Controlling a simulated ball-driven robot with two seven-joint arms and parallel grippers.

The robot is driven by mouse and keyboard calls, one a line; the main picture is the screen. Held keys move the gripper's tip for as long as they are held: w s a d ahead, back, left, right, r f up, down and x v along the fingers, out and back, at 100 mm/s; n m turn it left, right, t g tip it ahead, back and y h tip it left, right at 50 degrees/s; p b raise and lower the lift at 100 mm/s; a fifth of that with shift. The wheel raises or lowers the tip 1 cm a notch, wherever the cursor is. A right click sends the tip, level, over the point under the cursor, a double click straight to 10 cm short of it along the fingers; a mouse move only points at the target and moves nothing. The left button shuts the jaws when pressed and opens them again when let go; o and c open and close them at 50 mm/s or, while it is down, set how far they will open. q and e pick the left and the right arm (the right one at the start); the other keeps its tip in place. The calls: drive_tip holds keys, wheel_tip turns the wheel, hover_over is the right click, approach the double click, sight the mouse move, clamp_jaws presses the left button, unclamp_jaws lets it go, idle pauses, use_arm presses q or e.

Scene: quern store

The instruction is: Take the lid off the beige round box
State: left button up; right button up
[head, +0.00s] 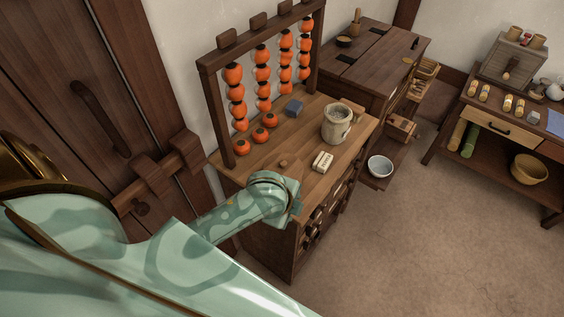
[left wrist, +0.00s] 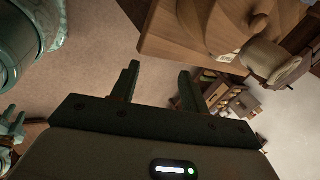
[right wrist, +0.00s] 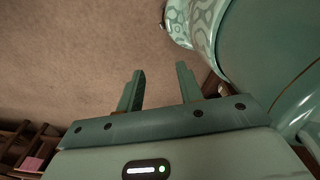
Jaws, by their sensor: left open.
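The beige round box looks like the tan wooden round shape with a small knob (left wrist: 205,22) at the top of the left wrist view. In the head view only its knob and a bit of the lid (head: 283,163) show behind my left wrist, on the cabinet top. The lid appears to be on. My left gripper (left wrist: 156,72) is open and empty, with its fingers apart from the box, over the floor beside the cabinet. My left arm hides its fingers in the head view. My right gripper (right wrist: 160,70) is open and empty above bare floor.
The cabinet top (head: 240,179) also bears a cream labelled box (head: 322,161), a pale crock (head: 336,124), a blue-grey block (head: 293,107) and a rack of orange fruit (head: 262,76). A white bowl (head: 380,166) sits low beyond. Floor at right is clear.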

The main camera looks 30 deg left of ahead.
use_arm(q)
drive_tip(key=w+d+r+m+g, duration=0.1)
drive_tip(key=w+r+m, duration=0.2)
drive_tip(key=w+m, duration=0.25)
wheel_tip(320, 180, up, 14)
drive_tip(key=m+g+p, duration=0.3)
drive_tip(key=m+g, duration=0.1)
drive_tip(key=m, duration=1.1)
hover_over(283, 162)
drive_tip(key=f+b, duration=0.1)
drive_tip(key=f, duration=0.5)
drive_tip(key=f+b, duration=0.1)
drive_tip(key=f, duration=0.3)
drive_tip(key=shift+d+b, duration=0.3)
drive_tip(key=f, duration=0.4)
drive_tip(key=f+b, duration=0.1)
drive_tip(key=f, duration=0.1)
drive_tip(key=shift+a, duration=0.25)
drive_tip(key=shift+r, duration=0.1)
use_arm(e)
drive_tip(key=shift+d+f, duration=0.2)
drive_tip(key=shift+f, duration=0.05)
use_arm(q)
drive_tip(key=shift+c, duration=0.4)
clamp_jaws()
